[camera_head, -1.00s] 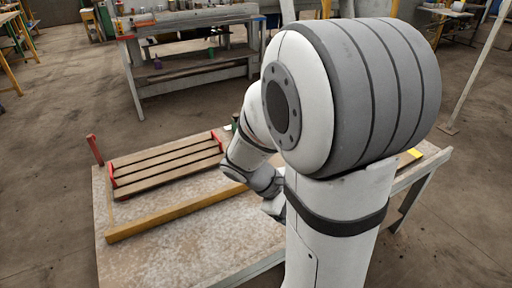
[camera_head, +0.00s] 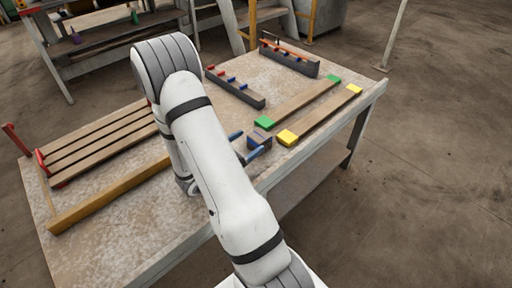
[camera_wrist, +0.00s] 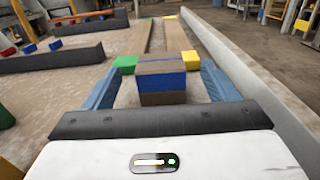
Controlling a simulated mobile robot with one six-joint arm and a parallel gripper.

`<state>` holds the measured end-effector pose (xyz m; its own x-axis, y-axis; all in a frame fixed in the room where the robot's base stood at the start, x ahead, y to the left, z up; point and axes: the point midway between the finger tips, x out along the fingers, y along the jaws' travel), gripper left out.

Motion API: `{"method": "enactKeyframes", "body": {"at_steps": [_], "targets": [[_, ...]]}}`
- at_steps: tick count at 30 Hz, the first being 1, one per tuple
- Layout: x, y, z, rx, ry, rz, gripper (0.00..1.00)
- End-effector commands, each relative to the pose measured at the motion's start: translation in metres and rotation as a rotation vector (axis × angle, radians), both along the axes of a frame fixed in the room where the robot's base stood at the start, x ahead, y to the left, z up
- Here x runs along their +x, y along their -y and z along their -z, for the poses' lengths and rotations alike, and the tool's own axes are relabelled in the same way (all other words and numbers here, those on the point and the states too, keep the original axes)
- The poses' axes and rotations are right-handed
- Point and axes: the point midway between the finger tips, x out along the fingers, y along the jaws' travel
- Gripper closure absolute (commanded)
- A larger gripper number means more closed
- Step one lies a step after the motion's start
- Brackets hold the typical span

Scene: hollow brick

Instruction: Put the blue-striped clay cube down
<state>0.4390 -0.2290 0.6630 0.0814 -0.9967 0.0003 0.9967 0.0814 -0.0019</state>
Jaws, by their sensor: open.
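The blue-striped clay cube (camera_head: 259,137) is brown with a blue band. It shows at the table's front side, close to the green end of a plank. In the wrist view the cube (camera_wrist: 162,97) sits centred between my fingers, with a gap on each side. My gripper (camera_head: 253,143) is open, with its blue fingers either side of the cube. In the wrist view the gripper (camera_wrist: 162,70) looks level along the table. The cube's underside is hidden, though it appears to rest on the tabletop.
Two long planks with a green end (camera_head: 264,123) and a yellow end (camera_head: 287,138) lie just beyond the cube. A dark bar with red and blue blocks (camera_head: 246,95) and a dark rack (camera_head: 290,61) stand farther back. A slatted wooden frame (camera_head: 100,143) and yellow beam (camera_head: 110,195) lie left.

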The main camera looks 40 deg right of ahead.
Motion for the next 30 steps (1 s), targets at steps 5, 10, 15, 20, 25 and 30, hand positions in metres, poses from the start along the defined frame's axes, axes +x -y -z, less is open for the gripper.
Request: {"method": "enactKeyframes", "body": {"at_steps": [5,10,15,20,25,30], "targets": [[0.0,0.011,0.014,0.0,0.003,0.005,0.2],[0.001,0.02,0.014,0.0,0.003,0.003,0.2],[0.002,0.044,0.015,-0.001,0.003,0.007,0.2],[0.004,0.067,0.015,0.001,0.002,0.005,0.2],[0.005,0.076,0.014,0.001,0.002,0.003,0.2],[0.005,0.076,0.013,0.001,0.002,0.002,0.2]]}}
